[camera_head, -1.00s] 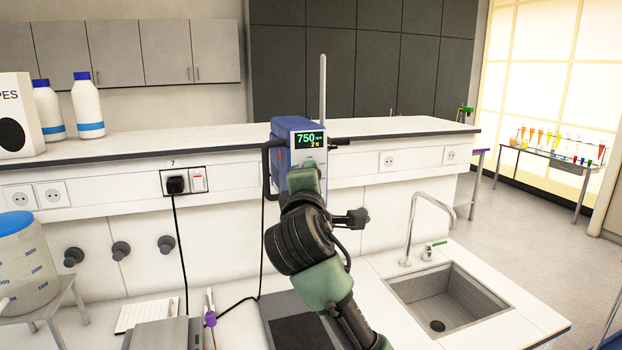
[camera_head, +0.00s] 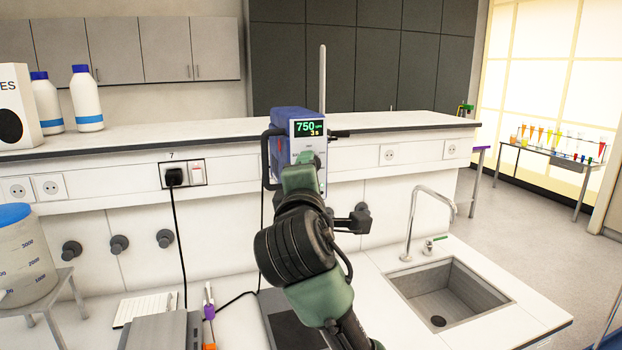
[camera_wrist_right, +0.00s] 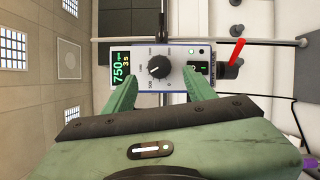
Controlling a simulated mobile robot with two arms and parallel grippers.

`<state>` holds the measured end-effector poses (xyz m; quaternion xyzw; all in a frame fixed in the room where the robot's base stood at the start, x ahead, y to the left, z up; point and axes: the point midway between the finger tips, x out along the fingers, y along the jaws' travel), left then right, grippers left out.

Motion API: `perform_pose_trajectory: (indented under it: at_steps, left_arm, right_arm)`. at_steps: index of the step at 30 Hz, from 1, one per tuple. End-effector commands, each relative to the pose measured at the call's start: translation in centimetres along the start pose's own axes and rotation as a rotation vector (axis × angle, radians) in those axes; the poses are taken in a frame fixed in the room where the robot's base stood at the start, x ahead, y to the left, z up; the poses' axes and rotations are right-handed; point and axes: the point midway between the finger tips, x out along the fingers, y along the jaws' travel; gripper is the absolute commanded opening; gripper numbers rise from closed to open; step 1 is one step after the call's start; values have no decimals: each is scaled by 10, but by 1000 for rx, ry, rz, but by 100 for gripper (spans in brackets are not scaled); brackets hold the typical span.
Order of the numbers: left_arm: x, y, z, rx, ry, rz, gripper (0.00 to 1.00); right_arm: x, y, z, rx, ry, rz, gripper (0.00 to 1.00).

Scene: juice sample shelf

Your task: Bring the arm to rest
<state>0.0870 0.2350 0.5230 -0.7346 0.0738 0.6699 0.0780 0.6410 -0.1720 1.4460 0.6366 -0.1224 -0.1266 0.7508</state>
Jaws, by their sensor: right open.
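My right arm reaches up from the bottom of the head view, and its gripper end hides part of a blue-sided device (camera_head: 291,122) with a lit display. The display reads 750 and 3 s. In the right wrist view my right gripper (camera_wrist_right: 158,85) is open and empty. Its two green fingers point at the device's front panel (camera_wrist_right: 165,58), on either side of a black knob (camera_wrist_right: 158,66). I cannot tell whether the fingers touch the panel. A black switch and a red piece (camera_wrist_right: 236,52) sit to the right of the knob. My left gripper is not in view.
A raised shelf (camera_head: 400,125) runs behind the bench. White bottles (camera_head: 87,100) stand at its left. A sink (camera_head: 447,292) with a tap (camera_head: 412,225) lies right of my arm. A large beaker (camera_head: 22,255) stands at left. A grey box (camera_head: 160,332) sits at the front.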

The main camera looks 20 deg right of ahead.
Motion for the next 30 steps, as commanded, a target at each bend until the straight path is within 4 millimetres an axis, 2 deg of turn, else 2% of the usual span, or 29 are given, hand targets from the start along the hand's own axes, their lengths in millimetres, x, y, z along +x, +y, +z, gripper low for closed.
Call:
perform_pose_trajectory:
  at_steps: [3, 6, 16, 19, 20, 23, 26, 27, 29, 30]
  left_arm:
    - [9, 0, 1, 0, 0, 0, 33]
    - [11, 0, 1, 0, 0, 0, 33]
    - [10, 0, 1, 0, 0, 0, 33]
    - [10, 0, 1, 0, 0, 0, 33]
    - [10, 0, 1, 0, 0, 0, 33]
    - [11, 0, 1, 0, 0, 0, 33]
    - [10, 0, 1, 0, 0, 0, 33]
    - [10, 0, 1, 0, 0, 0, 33]
    - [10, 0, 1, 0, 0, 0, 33]
    - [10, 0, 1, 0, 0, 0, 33]
  right_arm:
    - [-17, -2, -1, 0, 0, 3, 56]
    - [-24, -1, 0, 1, 0, 2, 56]
    - [-27, 0, 0, 0, 0, -1, 56]
    - [-25, -14, -1, 15, 8, -25, 56]
    - [-25, -22, -2, 28, 14, -41, 56]
    - [-24, -72, -6, 103, 44, -132, 56]
    - [-31, -144, -8, 221, 71, -271, 56]
    - [-38, -174, -9, 276, 77, -332, 56]
    - [-50, -218, -7, 360, 76, -426, 56]
    - [-61, -247, -6, 414, 71, -488, 56]
